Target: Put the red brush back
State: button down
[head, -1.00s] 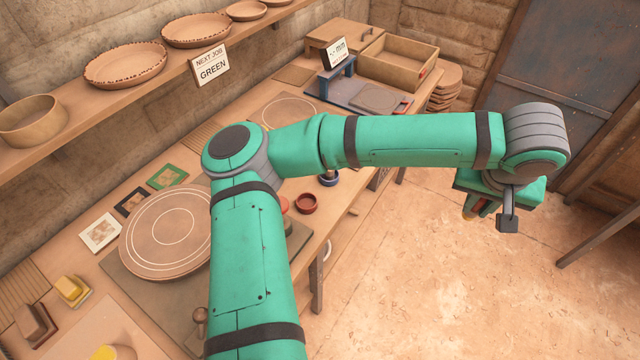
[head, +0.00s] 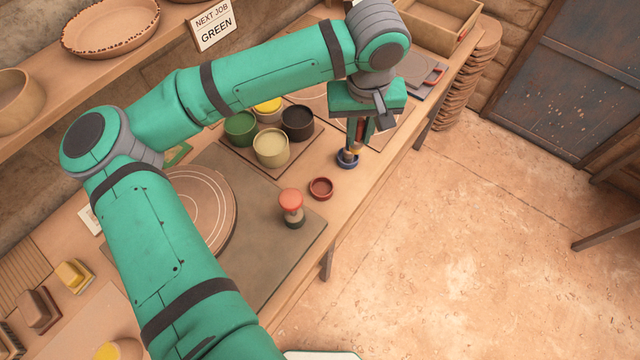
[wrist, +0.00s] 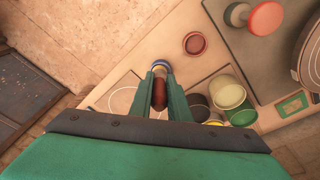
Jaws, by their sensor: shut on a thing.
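My gripper (head: 353,140) is shut on the red brush, whose dark red handle (wrist: 159,94) shows between the fingers in the wrist view. The brush points down, and its lower end is at the blue ring holder (head: 347,160). I cannot tell whether it is in the ring or just above it. The blue ring also shows beyond the fingertips in the wrist view (wrist: 163,65). The red ring holder (head: 320,188) sits on the bench to the left and nearer, empty; it also shows in the wrist view (wrist: 194,44).
Green (head: 239,128), black (head: 298,123), cream (head: 271,149) and yellow (head: 268,105) pots stand left of my gripper. A red-knobbed tool (head: 291,207) stands on the dark board (head: 280,250). The bench's front edge is close on the right, with open floor beyond.

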jog(key=s+a+f+n+g, duration=0.1)
jog(key=s+a+n, duration=0.15)
jog(key=a, duration=0.45)
jog(key=shift+m+g, duration=0.25)
jog(key=shift+g, duration=0.05)
jog(key=shift+s+a+f, duration=0.1)
jog(key=shift+s+f, duration=0.05)
jog(key=shift+f, duration=1.6)
jog(key=shift+s+a+f, duration=0.1)
jog(key=shift+s+f, duration=0.1)
jog(key=shift+f, duration=1.5)
jog(key=shift+s+f, duration=0.15)
jog(key=shift+f, duration=1.6)
jog(key=c, duration=2)
grip_release()
jog(key=shift+f, duration=0.15)
jog(key=o, duration=0.3)
jog(key=shift+o, duration=0.2)
